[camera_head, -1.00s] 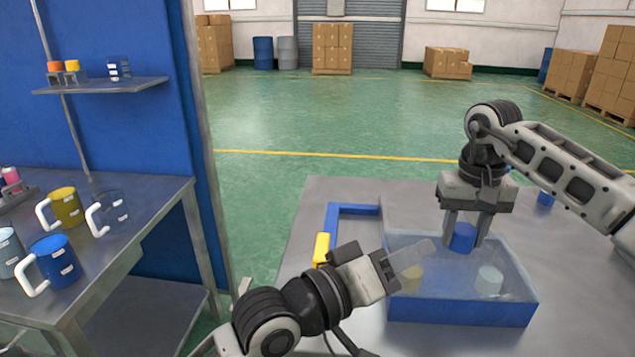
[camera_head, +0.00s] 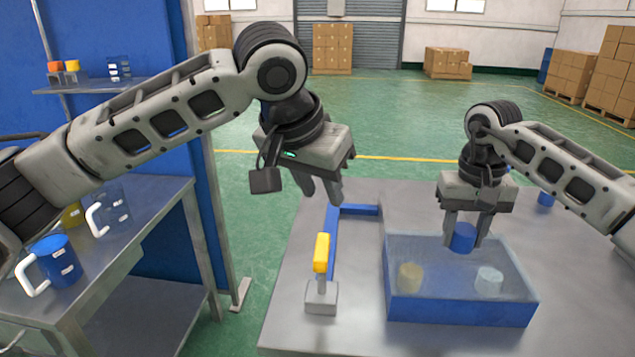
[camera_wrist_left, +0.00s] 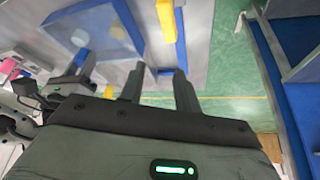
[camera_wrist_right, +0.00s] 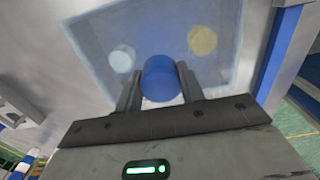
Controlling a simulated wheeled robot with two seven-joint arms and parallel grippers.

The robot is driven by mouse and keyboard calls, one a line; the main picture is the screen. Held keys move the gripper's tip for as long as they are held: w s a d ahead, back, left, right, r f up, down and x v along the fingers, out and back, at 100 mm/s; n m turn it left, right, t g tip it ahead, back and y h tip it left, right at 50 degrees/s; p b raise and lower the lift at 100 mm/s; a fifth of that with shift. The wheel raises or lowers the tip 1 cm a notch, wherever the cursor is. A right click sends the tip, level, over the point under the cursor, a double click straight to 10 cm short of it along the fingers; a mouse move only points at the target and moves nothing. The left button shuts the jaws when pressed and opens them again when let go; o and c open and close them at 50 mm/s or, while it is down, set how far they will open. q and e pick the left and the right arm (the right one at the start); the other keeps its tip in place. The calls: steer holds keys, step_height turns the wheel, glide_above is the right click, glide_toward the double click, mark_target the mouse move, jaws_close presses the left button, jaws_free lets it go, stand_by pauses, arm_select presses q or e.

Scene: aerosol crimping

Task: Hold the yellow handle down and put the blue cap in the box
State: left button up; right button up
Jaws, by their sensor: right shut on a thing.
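The yellow handle (camera_head: 321,253) stands on a post over a small grey base block (camera_head: 321,298) at the table's left side. My left gripper (camera_head: 323,197) is open and empty, above and behind the handle. The left wrist view shows the handle (camera_wrist_left: 166,20) ahead of the open fingers (camera_wrist_left: 158,80). My right gripper (camera_head: 463,238) is shut on the blue cap (camera_head: 462,239) and holds it over the box. The box (camera_head: 455,312) has a blue lower part and clear walls. The right wrist view also shows the blue cap (camera_wrist_right: 160,79) between the fingers.
A yellow cap (camera_head: 410,276) and a pale cap (camera_head: 489,280) sit in the box. A blue bracket (camera_head: 355,209) lies behind the handle. A blue item (camera_head: 545,198) stands at the back right. A side bench with mugs (camera_head: 60,262) is at left.

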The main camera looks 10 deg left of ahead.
mark_target(322, 246)
arm_select(q)
steer(key=shift+a+r, duration=0.1)
steer(key=shift+a, duration=0.05)
steer(key=o, duration=0.3)
steer(key=n+g, duration=0.1)
steer(key=f+n+y, duration=0.1)
steer(key=n, duration=0.1)
steer(key=n+g+y, duration=0.1)
steer(key=shift+w+d+f+g, duration=0.1)
steer(key=shift+d+f+g, duration=0.2)
steer(key=shift+d+f, duration=0.1)
steer(key=shift+f+n, duration=0.2)
steer(key=shift+n, duration=0.4)
steer(key=shift+f+g, duration=0.25)
steer(key=shift+g, duration=0.05)
steer(key=f, duration=0.7)
steer(key=w+f, duration=0.1)
steer(key=f, duration=0.3)
steer(key=shift+w+a+f, duration=0.1)
steer(key=shift+f, duration=0.05)
jaws_close()
